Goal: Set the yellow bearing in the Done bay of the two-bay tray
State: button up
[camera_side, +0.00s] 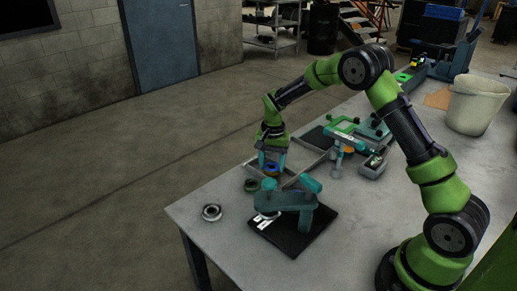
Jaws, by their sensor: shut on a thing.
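My gripper (271,163) points down over the left part of the grey two-bay tray (305,166). It is shut on a small ring (271,169) that shows blue with some dull orange-yellow. I cannot tell for sure that this is the yellow bearing. The ring seems to be in or just above the near left bay, but its height is unclear. A dark greenish ring (251,185) lies to the lower left, and another (269,184) lies just below the gripper. The bay labels are too small to read, so I cannot tell which bay is Done.
A silver bearing (211,212) lies near the table's left corner. A teal fixture (284,201) stands on a black mat (300,240) in front of the tray. A teal and grey vise-like tool (338,160) stands right of the tray. A white bucket (476,105) stands far right.

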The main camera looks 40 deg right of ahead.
jog(key=shift+f, duration=0.35)
dwell(0.4)
jog(key=o, duration=1.3)
jog(key=shift+r, duration=3.55)
jog(key=shift+r, duration=2)
